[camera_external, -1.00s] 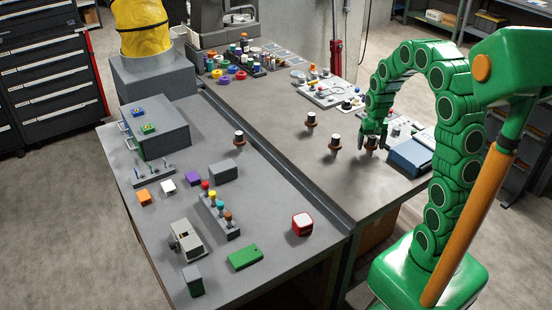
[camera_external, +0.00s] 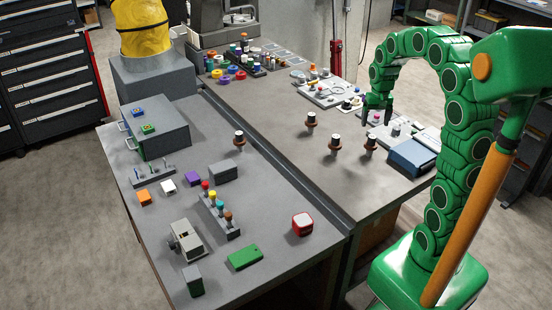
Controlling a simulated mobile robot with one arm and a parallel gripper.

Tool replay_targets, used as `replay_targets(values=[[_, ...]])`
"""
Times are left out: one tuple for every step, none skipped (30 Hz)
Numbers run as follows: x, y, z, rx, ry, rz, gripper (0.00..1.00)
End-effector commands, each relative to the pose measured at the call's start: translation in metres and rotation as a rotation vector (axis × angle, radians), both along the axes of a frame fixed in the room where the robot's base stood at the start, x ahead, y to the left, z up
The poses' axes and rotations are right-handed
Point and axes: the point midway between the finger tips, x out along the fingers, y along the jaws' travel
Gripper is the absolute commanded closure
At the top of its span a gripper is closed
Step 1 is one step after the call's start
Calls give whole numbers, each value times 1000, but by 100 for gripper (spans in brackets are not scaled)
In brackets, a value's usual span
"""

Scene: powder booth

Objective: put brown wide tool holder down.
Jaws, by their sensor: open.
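Several similar brown tool holders with dark and white tops stand on the workbench. One brown holder (camera_external: 370,143) stands near the right edge of the bench, beside the blue box. A second brown holder (camera_external: 335,144) is just left of it, and a third (camera_external: 311,120) is farther back. Another (camera_external: 239,138) stands on the left half, near the dividing ledge. I cannot tell by width which is the wide one. My gripper (camera_external: 377,121) is open and empty, pointing down above and slightly behind the rightmost holder, apart from it.
A blue box (camera_external: 410,157) sits at the right bench edge. A light fixture plate (camera_external: 333,92) with small parts lies behind my gripper. The bench middle (camera_external: 270,110) is clear.

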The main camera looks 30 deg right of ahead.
Motion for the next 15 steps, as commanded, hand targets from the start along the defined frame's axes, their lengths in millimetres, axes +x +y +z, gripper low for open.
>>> replay_targets(values=[[0, 0, 5, -1, -1, 0, 17], [0, 0, 7, 0, 0, 0, 17], [0, 0, 9, 0, 0, 0, 17], [-1, 0, 10, 1, 1, 1, 17], [-1, 1, 11, 1, 1, 2, 17], [-3, 3, 13, 1, 2, 5, 17], [-5, 5, 14, 1, 4, 10, 17], [-8, 8, 15, 2, 5, 15, 17], [-14, 13, 17, 2, 8, 26, 17], [-19, 17, 19, 3, 10, 35, 17], [-24, 22, 20, 4, 13, 46, 17], [-33, 28, 23, 5, 17, 62, 17], [-39, 34, 24, 7, 20, 75, 17], [-46, 40, 26, 8, 23, 88, 17], [-56, 47, 29, 8, 26, 105, 17]])
